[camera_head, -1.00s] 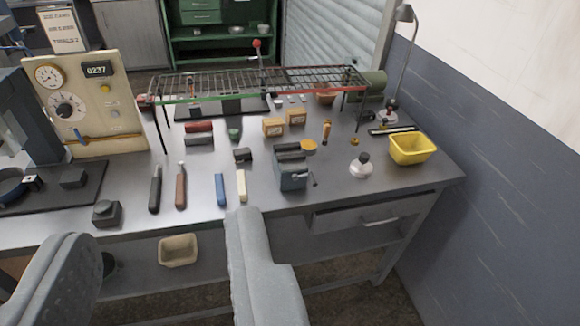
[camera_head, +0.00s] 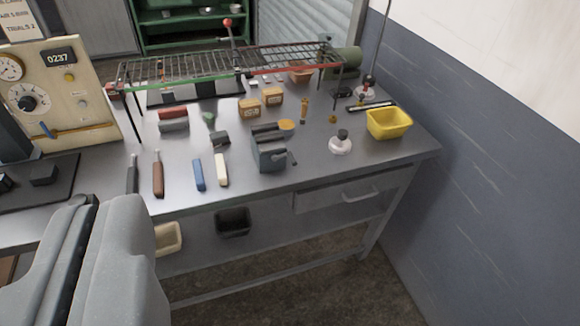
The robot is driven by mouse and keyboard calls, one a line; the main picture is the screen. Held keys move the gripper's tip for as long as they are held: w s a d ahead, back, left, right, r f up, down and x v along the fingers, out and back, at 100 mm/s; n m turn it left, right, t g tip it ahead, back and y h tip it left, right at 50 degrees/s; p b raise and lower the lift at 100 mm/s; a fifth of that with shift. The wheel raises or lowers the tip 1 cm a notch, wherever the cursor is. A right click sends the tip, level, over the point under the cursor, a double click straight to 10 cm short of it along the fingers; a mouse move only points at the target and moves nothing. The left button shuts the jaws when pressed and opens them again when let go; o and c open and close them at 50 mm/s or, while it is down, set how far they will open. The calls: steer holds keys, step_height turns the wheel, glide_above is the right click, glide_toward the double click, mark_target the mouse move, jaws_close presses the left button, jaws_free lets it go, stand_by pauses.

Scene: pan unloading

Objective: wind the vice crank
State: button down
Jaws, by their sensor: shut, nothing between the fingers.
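The small blue-grey vice (camera_head: 268,156) stands near the front edge of the bench, right of centre. Its crank (camera_head: 291,158) sticks out on the vice's right side, small in view. My gripper (camera_head: 105,204) shows large at the lower left, its two grey fingers shut together with nothing between them. It is in front of the bench, well to the left of the vice and apart from it. The crank is not touched by anything.
The steel bench (camera_head: 330,180) carries a white-handled and a blue-handled tool left of the vice. A wire rack (camera_head: 230,67) spans behind. Two bins sit below; a wall closes the right.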

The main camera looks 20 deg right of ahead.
steer(key=w+a+f+m+g+y+b, duration=0.15)
steer(key=w+f+m+y, duration=0.45)
steer(key=w+f, duration=0.65)
steer(key=w+f+m+g+y+b, duration=0.25)
steer(key=w+f+m+y, duration=0.25)
steer(key=w+f, duration=0.7)
steer(key=w+d+f+m+t+h+b, duration=0.1)
steer(key=w+d+f+m+t+h, duration=0.2)
steer(key=d+f+m, duration=0.45)
steer(key=w+d+f+m+t+h+b, duration=0.1)
steer(key=w+d+f+m+t+h, duration=0.3)
steer(key=d+f, duration=0.65)
steer(key=w+d+f+m+t+h+b, duration=0.1)
steer(key=d+f+m+t+h, duration=0.1)
steer(key=d+f+m, duration=0.7)
steer(key=shift+n, duration=0.75)
steer(key=x, duration=0.3)
steer(key=r+b+x, duration=0.1)
steer(key=x, duration=0.2)
steer(key=d+x, duration=0.1)
steer(key=x, duration=0.1)
steer(key=shift+w+r+b, duration=0.3)
steer(key=shift+r+b, duration=0.05)
steer(key=shift+w+a+r, duration=0.1)
steer(key=shift+w+r, duration=0.05)
steer(key=shift+w, duration=0.4)
steer(key=shift+a, duration=0.2)
steer(key=shift+w, duration=0.1)
